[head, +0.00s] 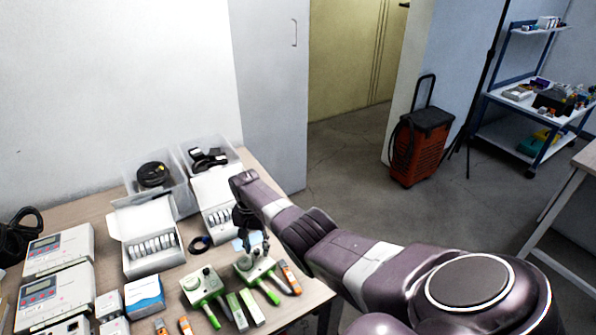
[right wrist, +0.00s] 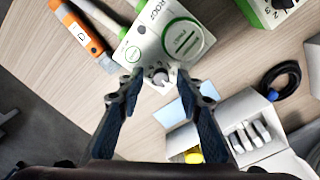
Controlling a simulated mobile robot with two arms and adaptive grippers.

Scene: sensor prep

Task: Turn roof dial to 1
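The roof device (right wrist: 170,42) is a white and green unit with "ROOF" lettering, lying on the table in the right wrist view. Its small grey dial (right wrist: 160,76) sits at the end nearest my gripper; its pointer setting is too small to read. In the head view the roof device (head: 256,268) is partly behind my right gripper (head: 254,241). In the right wrist view my right gripper (right wrist: 158,76) is open, its two fingertips on either side of the dial. I cannot tell whether they touch it. My left gripper is not in view.
A second green-handled device (head: 203,285) with a dial lies to the left. An orange tool (head: 290,277) lies close on the right. White boxes of cylinders (head: 153,246), clear bins (head: 157,187) and grey meters (head: 56,292) crowd the table. A black cable coil (right wrist: 280,80) lies nearby.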

